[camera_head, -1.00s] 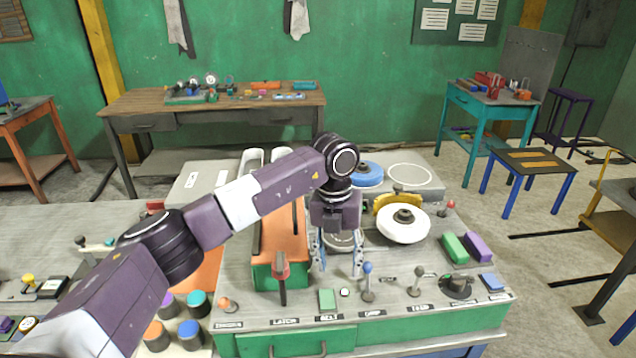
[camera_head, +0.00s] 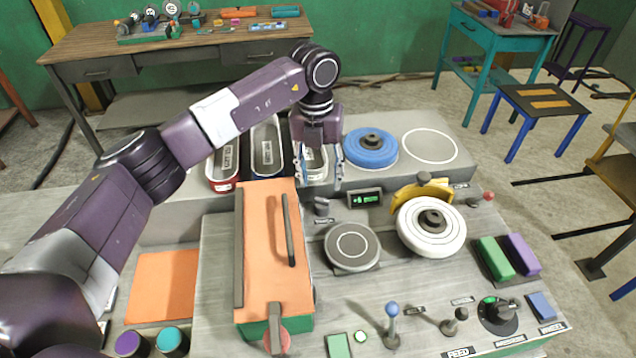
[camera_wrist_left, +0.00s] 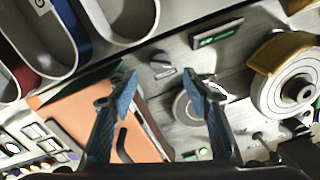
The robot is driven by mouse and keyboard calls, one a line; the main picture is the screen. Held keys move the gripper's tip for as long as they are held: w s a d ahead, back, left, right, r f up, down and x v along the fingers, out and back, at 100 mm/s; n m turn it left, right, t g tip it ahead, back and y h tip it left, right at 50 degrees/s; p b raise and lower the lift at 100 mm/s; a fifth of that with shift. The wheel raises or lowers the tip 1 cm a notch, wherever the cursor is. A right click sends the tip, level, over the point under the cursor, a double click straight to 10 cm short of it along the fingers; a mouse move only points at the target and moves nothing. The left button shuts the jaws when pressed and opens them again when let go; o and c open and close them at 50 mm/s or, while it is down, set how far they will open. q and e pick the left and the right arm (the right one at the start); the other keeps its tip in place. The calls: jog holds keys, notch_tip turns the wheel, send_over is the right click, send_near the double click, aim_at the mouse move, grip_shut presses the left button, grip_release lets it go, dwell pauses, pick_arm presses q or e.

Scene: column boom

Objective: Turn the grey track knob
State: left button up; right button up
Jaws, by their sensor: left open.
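A small grey knob (camera_head: 322,206) sits on the grey machine top (camera_head: 225,262), left of a green-lit display, with a small label in front of it. I take it as the track knob. It also shows in the left wrist view (camera_wrist_left: 161,66), just beyond the gap between the fingertips. My left gripper (camera_head: 319,184) is open and empty, pointing down. Its blue fingers appear above and slightly behind the knob in the head view, apart from it. In the left wrist view the fingertips (camera_wrist_left: 160,84) stand either side of the knob's line. My right gripper is not in view.
A round grey disc (camera_head: 352,246) lies in front of the knob. A white wheel with a yellow guard (camera_head: 408,198) stands to the right. An orange-topped box (camera_head: 265,225) is at left. Trays (camera_head: 267,150) and a blue disc (camera_head: 371,150) are behind. Levers (camera_head: 392,325) stand at the front.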

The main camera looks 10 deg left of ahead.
aim_at(321, 199)
pick_arm(q)
jog(key=shift+w, duration=0.2)
jog(key=shift+f, duration=0.25)
jog(key=f+p, duration=0.1)
jog(key=f, duration=0.1)
jog(key=f+p, duration=0.2)
jog(key=f, duration=0.1)
jog(key=shift+s+d+f, duration=0.15)
jog(key=shift+s+f, duration=0.05)
jog(key=shift+f, duration=0.15)
jog(key=shift+w+f, duration=0.1)
jog(key=shift+f, duration=0.6)
